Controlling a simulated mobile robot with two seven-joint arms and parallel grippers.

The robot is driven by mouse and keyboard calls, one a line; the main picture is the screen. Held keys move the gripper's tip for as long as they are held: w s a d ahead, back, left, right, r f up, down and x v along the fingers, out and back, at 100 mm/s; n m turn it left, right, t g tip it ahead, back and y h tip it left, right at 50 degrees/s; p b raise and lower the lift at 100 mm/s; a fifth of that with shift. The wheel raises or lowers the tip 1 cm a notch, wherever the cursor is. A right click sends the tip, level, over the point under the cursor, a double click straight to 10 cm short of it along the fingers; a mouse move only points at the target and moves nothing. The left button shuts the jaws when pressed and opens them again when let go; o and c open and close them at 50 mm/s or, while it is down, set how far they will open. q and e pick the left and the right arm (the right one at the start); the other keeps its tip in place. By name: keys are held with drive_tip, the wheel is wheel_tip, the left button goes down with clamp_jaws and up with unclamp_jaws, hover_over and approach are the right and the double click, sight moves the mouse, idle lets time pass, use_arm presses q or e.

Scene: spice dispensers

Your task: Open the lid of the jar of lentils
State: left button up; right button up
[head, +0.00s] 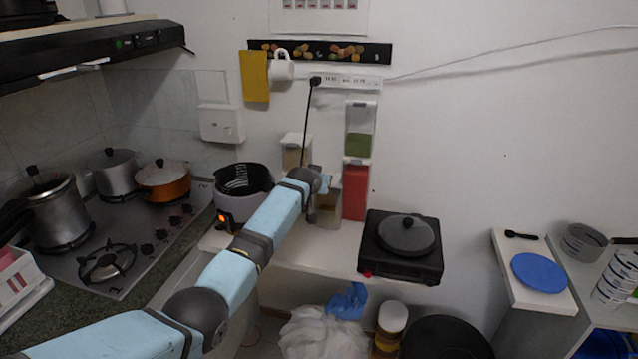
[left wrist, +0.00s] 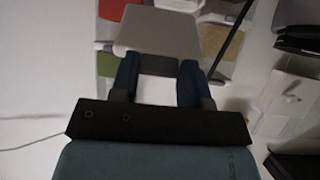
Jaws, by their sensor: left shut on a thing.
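Several clear dispensers with pale lids are stacked against the wall in the head view. The lower left jar (head: 328,212), with beige contents, is partly hidden by my left arm. I cannot read a label, but my left gripper (head: 324,184) is at its top. In the left wrist view, the two dark blue fingers of my left gripper (left wrist: 158,75) are shut on a pale, flat lid (left wrist: 157,32). The lid spans both fingertips and hides what lies behind it. Whether it is raised from the jar is unclear. My right gripper is not in view.
A red-filled dispenser (head: 355,195) stands close to the right, under a green-filled one (head: 359,140). Another dispenser (head: 294,154) is at upper left. A rice cooker (head: 243,190) stands left and a black hot plate with a pan (head: 405,236) right. A black cord (head: 306,125) hangs nearby.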

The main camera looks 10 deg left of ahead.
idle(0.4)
use_arm(q)
drive_tip(key=o, duration=0.7)
drive_tip(key=shift+o, duration=0.2)
drive_tip(key=shift+s, duration=0.1)
drive_tip(key=v, duration=1.3)
drive_tip(key=shift+s+r+b, duration=0.3)
drive_tip(key=shift+r+b, duration=0.05)
drive_tip(key=shift+b, duration=0.1)
drive_tip(key=shift+a, duration=0.1)
drive_tip(key=shift+c, duration=0.2)
